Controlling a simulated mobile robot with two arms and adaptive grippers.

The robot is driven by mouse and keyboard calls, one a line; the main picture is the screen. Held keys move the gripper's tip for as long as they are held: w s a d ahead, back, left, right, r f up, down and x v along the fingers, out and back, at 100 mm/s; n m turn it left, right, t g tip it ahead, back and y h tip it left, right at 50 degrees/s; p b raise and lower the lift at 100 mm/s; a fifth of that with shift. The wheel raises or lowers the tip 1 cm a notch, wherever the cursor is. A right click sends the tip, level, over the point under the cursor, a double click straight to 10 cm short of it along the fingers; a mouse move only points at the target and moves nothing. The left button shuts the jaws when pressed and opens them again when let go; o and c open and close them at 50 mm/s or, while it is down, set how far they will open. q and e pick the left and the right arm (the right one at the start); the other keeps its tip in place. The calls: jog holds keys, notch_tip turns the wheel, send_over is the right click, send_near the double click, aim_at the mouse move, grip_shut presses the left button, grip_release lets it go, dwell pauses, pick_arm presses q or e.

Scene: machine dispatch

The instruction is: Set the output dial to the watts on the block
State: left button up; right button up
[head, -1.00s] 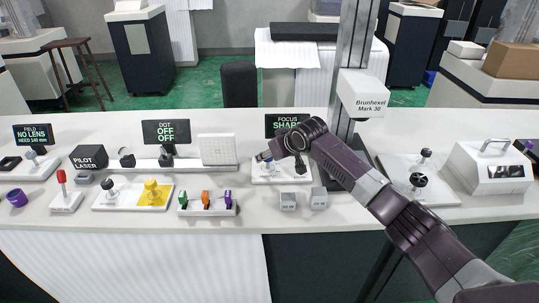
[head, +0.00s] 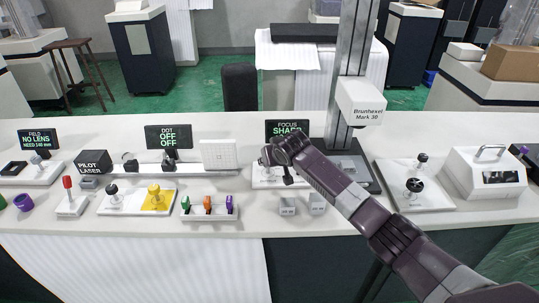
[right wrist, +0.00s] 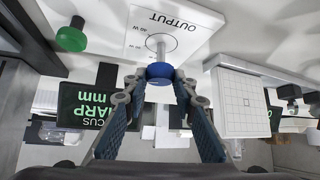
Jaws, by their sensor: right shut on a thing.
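The white output dial plate (right wrist: 165,30) shows upside down in the right wrist view, marked OUTPUT with a ring and watt labels around a metal stem. Its blue knob (right wrist: 160,71) sits between my right fingertips (right wrist: 160,82), which are shut on it. In the head view my right gripper (head: 272,158) hides the knob and most of the plate (head: 262,183). Two small grey blocks (head: 287,206) (head: 317,203) stand on the table in front of the plate; their markings are too small to read. My left gripper is not in view.
The focus screen (head: 287,130) stands behind the dial, and a white grid board (head: 218,154) to its left. The laser column's head (head: 360,101) is at right. A switch rack (head: 210,214) stands left of the blocks. The front table edge is mostly clear.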

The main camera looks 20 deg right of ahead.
jog(key=shift+a+m+h+p, duration=0.3)
jog(key=shift+m+h+p, duration=0.3)
jog(key=shift+m, duration=0.4)
jog(key=shift+m+h, duration=0.5)
jog(key=shift+a+f+m+g+h+b, duration=0.15)
jog(key=shift+m+g+h+b, duration=0.15)
jog(key=shift+m+h+b, duration=0.35)
jog(key=m+h+b, duration=0.1)
jog(key=m+g+h+b, duration=0.1)
jog(key=m+b, duration=0.1)
jog(key=shift+w+f+m, duration=0.15)
jog(key=shift+m, duration=0.1)
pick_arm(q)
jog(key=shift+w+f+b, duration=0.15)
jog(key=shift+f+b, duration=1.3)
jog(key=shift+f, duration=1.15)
pick_arm(e)
jog(key=shift+r+m+g+h, duration=0.25)
jog(key=shift+m+g+h, duration=0.4)
jog(key=shift+m, duration=0.25)
jog(key=o, duration=1.2)
jog(key=shift+c, duration=0.2)
